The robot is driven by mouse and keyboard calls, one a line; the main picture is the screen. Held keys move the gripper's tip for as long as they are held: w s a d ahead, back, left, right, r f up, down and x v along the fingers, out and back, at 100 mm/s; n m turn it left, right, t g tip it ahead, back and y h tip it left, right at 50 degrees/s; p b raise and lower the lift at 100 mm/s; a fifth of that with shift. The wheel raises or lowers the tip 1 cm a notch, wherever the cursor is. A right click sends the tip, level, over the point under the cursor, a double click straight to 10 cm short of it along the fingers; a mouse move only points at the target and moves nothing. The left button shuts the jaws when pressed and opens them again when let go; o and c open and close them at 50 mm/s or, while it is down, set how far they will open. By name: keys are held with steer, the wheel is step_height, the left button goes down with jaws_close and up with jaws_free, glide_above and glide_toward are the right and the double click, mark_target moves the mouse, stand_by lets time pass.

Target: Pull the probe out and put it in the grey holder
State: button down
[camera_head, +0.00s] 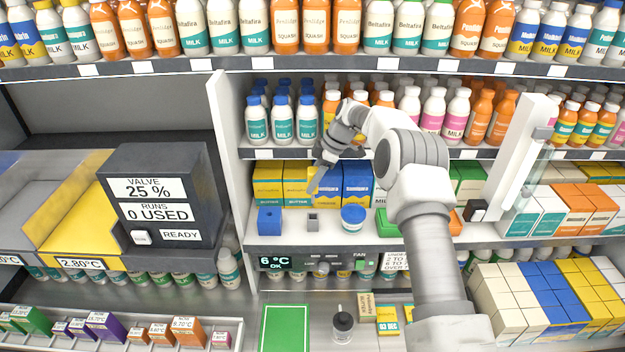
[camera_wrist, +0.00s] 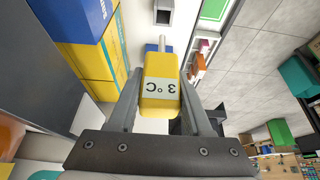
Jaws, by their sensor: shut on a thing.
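My gripper (camera_head: 323,160) is shut on a yellow probe (camera_wrist: 158,92) that has a pale label reading 3 °C, upside down in the wrist view. The probe's thin metal tip (camera_wrist: 162,42) is bare and points away from the gripper. In the head view the probe (camera_head: 313,184) hangs tilted in front of the cartons, above the shelf. The small grey holder (camera_head: 313,222) stands on the shelf below it, apart from the probe. It also shows at the top of the wrist view (camera_wrist: 164,10).
A white tub with a blue lid (camera_head: 353,219) stands right of the grey holder. Yellow butter cartons (camera_head: 268,185) and blue cartons (camera_head: 357,182) stand behind. A green item (camera_head: 388,223) lies farther right. The shelf front carries a 6 °C display (camera_head: 287,263).

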steer(key=shift+f+b, duration=1.35)
steer(key=shift+f, duration=0.85)
steer(key=shift+b, duration=0.7)
steer(key=shift+f+b, duration=2.25)
steer(key=shift+f, duration=0.8)
steer(key=shift+c, duration=1.3)
jaws_free()
steer(key=shift+r, duration=0.15)
steer(key=p+v, duration=0.1)
steer(key=v, duration=1.6)
steer(key=shift+r, duration=0.1)
